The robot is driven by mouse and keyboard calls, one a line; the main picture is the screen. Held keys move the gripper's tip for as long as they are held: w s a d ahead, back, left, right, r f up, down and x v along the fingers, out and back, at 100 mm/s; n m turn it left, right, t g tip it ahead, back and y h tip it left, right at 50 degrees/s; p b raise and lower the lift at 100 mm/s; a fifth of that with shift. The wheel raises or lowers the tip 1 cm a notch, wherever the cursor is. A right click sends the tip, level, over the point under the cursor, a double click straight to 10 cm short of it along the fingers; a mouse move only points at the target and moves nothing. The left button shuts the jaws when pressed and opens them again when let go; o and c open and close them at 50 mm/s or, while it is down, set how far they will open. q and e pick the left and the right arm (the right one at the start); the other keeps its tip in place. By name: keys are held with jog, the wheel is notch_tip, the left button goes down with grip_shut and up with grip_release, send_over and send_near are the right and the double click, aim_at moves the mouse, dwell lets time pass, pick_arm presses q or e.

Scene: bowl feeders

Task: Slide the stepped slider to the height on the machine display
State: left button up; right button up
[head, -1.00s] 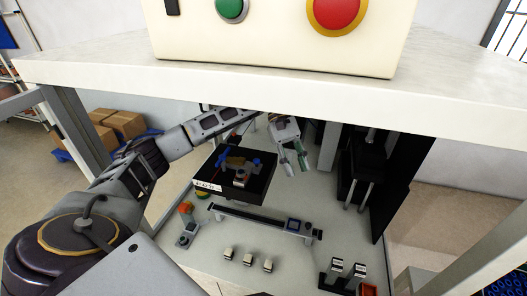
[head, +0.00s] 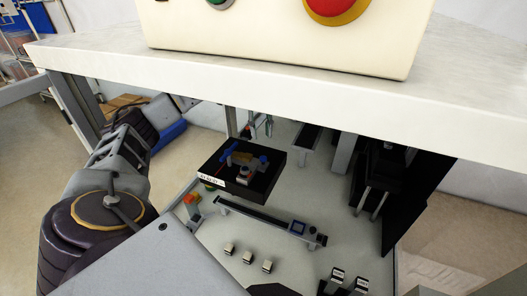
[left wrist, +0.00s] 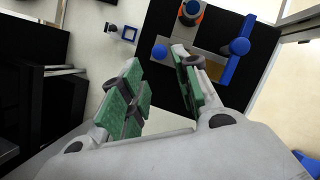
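A black box (head: 262,184) with blue knobs (head: 228,156) on top and a white label (head: 211,180) with small characters stands inside the machine. Which part is the stepped slider is not certain. My right gripper is not seen.
A white tabletop (head: 290,90) with a control box (head: 280,45) crosses above the work area. Several small light blocks (head: 248,257) lie in front of the rail. Black machinery (head: 385,185) stands at the right. The floor between the rail and blocks is clear.

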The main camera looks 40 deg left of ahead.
aim_at(263, 157)
pick_arm(q)
jog(key=shift+d+f, duration=0.1)
jog(key=shift+f, duration=0.1)
jog(key=shift+b+x, duration=0.75)
jog(key=shift+x, duration=2.85)
jog(key=shift+r, duration=0.1)
grip_shut()
